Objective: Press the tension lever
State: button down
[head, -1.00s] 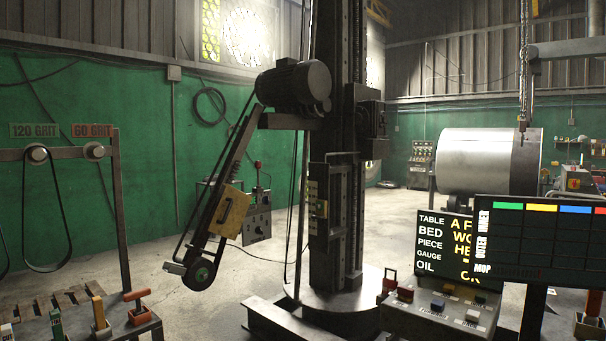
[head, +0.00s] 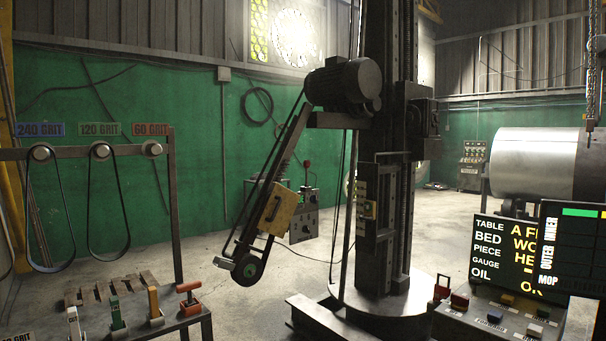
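The belt grinder arm (head: 277,195) hangs at a slant from the dark machine column (head: 385,170), below its motor (head: 345,84). A black belt (head: 262,190) runs along it down to a green-hubbed wheel (head: 249,267). A small pale lever-like piece (head: 223,263) sticks out left beside that wheel. A red-knobbed lever (head: 306,172) stands on a grey control box (head: 304,215) behind the arm. No label shows which of these is the tension lever. My gripper is not in view.
A belt rack (head: 174,210) with hanging belts stands at left. A button console (head: 500,318) and screens (head: 500,250) fill the lower right. A metal drum (head: 535,162) is behind.

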aim_at(306, 164)
jog(key=i, duration=4.05)
jog(key=u, duration=0.05)
